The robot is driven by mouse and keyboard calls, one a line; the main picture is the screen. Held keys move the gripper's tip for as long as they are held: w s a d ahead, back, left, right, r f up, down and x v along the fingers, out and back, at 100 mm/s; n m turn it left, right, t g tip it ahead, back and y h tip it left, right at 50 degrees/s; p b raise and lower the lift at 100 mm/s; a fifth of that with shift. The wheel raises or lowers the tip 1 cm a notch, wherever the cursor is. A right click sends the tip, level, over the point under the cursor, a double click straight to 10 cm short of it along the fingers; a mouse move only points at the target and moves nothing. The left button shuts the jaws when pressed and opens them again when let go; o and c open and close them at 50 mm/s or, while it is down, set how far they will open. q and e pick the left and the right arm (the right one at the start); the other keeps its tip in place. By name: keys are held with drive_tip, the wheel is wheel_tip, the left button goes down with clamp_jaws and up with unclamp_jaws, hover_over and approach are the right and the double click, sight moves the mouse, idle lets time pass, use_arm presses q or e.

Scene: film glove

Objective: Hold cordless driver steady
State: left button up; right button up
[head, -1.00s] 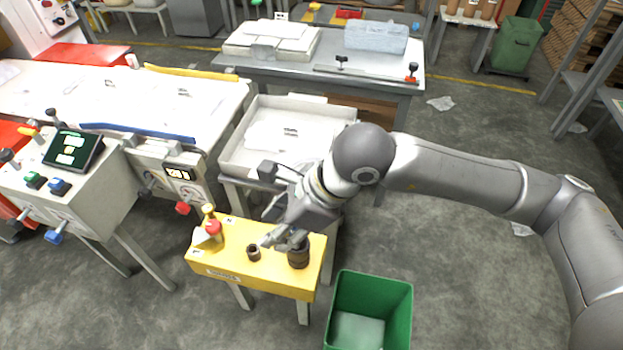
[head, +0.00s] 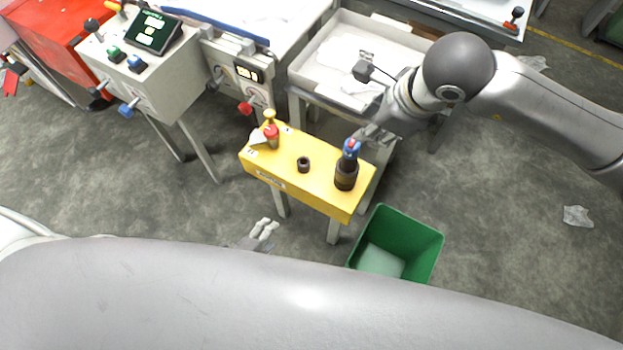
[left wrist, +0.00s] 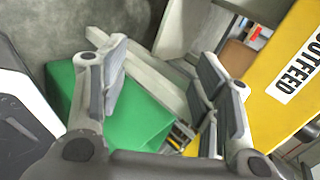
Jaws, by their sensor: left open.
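A blue-and-red topped object (head: 350,150), which may be the cordless driver, stands upright in a dark round holder (head: 345,180) at the right end of the yellow bench (head: 285,181). My right gripper (head: 368,136) is just behind and to the right of its top. I cannot tell whether they touch or how far its fingers are apart. My left gripper (head: 264,232) is low in front of the bench, apart from the object. In the left wrist view its fingers (left wrist: 163,88) are spread and empty, with the bench edge on the right.
A green bin (head: 438,246) stands on the floor right of the bench; it also shows behind the left fingers. A small dark ring (head: 303,165) and a red-and-yellow item (head: 271,135) are on the bench. A white tray (head: 318,88) is behind it.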

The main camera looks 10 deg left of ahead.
use_arm(q)
drive_tip(key=w+d+r+m+t+h, duration=0.1)
drive_tip(key=w+r+m, duration=0.1)
drive_tip(key=r+m, duration=0.1)
drive_tip(key=w+d+r+m+t+h, duration=0.1)
drive_tip(key=w+d+r+m, duration=0.1)
drive_tip(key=r+m, duration=0.2)
drive_tip(key=w+d+r+m+t+h, duration=0.1)
drive_tip(key=w+d+r+m, duration=0.1)
drive_tip(key=r, duration=0.3)
drive_tip(key=shift+w+r+m+h, duration=0.25)
drive_tip(key=shift+w+m+h, duration=0.1)
drive_tip(key=shift+m, duration=0.45)
drive_tip(key=m+h, duration=0.6)
drive_tip(key=m, duration=0.9)
approach(343, 164)
drive_tip(key=x, duration=1.2)
drive_tip(key=shift+f, duration=0.1)
